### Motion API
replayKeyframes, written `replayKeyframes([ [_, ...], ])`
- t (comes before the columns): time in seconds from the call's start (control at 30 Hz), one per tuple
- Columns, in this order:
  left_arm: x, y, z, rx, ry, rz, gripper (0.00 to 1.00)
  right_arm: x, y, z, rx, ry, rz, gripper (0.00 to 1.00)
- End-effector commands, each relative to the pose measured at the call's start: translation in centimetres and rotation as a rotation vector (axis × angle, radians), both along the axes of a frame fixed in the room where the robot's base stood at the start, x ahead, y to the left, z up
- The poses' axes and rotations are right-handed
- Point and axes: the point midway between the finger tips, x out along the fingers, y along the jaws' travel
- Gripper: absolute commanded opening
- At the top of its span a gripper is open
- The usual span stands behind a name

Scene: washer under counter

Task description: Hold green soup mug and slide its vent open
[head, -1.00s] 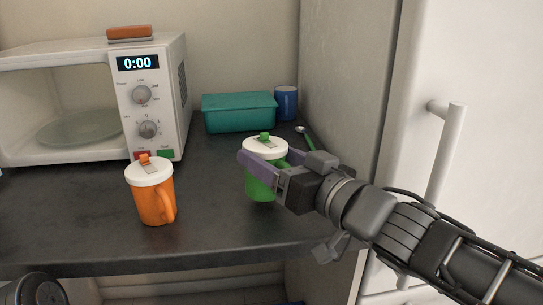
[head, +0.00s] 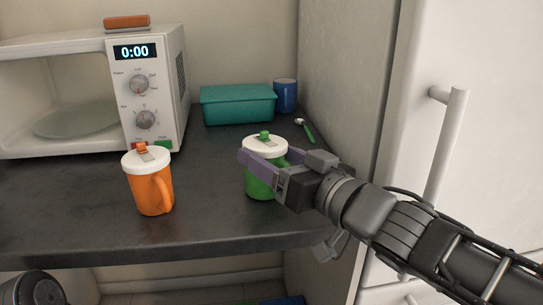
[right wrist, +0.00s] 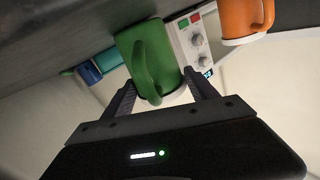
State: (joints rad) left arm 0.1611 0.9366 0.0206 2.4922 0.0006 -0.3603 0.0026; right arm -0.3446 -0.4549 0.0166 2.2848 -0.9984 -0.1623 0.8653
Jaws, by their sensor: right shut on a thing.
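The green soup mug (head: 262,187) is upright at the right part of the counter in the head view. Its white lid (head: 273,148) has a green tab (head: 264,134) at the far side, with a small grey strip in front of it. My right gripper (head: 265,158) is shut on the mug, its purple fingers around the upper body just under the lid. In the right wrist view the mug (right wrist: 140,48) sits between the fingers, its handle facing the camera. I cannot tell whether its base touches the counter. My left gripper is not in view.
An orange lidded mug (head: 150,190) stands to the left on the dark counter (head: 205,195). Behind are an open microwave (head: 165,85), a teal box (head: 238,106), a blue mug (head: 285,96) and a green-handled spoon (head: 306,130). A white door with a handle (head: 446,150) is at right.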

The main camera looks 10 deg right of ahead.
Motion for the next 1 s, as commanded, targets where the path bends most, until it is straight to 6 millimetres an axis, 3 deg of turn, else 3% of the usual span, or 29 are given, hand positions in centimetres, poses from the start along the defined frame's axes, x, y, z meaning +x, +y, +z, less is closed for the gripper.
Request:
replayKeyframes([
  [0.53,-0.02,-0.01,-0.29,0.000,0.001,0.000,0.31,0.02,0.05,-0.83,-0.002,0.009,0.000,0.14],
  [0.57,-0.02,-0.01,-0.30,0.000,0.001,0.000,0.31,0.03,0.05,-0.86,-0.002,0.011,-0.001,0.68],
  [0.9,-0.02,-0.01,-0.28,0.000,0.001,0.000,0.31,0.01,0.02,-0.60,0.000,0.005,0.000,0.96],
  [1.0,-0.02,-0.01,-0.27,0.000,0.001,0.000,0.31,0.01,0.01,-0.55,0.000,0.004,0.000,0.96],
])
